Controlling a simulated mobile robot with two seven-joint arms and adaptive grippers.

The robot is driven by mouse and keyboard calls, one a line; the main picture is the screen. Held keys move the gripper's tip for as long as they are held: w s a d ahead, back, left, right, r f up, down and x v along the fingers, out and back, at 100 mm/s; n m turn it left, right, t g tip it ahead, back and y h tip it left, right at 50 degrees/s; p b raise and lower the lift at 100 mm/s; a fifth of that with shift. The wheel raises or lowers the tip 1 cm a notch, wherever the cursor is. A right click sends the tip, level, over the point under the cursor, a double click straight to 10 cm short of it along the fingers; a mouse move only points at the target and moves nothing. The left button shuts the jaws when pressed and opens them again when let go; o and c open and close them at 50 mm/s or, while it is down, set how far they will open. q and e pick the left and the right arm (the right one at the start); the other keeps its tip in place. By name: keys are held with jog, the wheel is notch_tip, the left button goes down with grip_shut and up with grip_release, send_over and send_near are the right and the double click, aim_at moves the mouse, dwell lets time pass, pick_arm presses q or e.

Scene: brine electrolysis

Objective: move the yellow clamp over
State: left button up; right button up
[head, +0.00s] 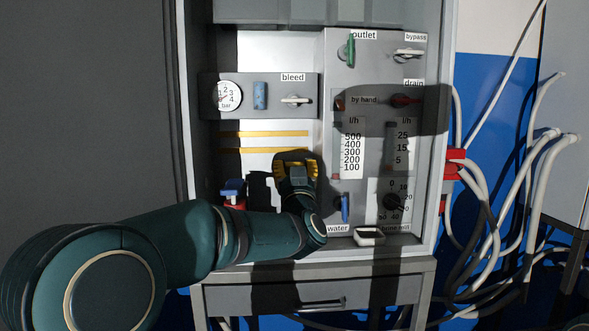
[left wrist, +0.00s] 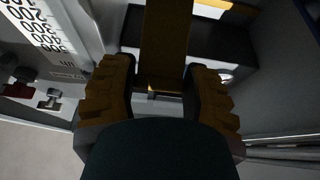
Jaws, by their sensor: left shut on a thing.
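My left gripper (head: 297,165) is in front of the lower middle of the cabinet, with its dark yellow finger pads showing. In the left wrist view the two fingers (left wrist: 158,88) stand on either side of a dark yellow piece, which I take to be the yellow clamp (left wrist: 165,45). The gripper is shut on it. In the head view the clamp cannot be told apart from the fingers. My right gripper is not in view.
A blue and red fitting (head: 233,191) stands left of the gripper. To its right are a flow scale (head: 352,150), a blue water handle (head: 345,208) and a small white tray (head: 369,236). Two yellow strips (head: 263,134) run behind. Hoses (head: 490,210) hang at the right.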

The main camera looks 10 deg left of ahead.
pick_arm(q)
jog(key=shift+f, duration=0.1)
dwell(0.7)
jog(key=o, duration=1.3)
jog(key=shift+w, duration=0.1)
jog(key=shift+o, duration=0.2)
jog(key=v, duration=1.2)
jog(key=shift+c, duration=0.3)
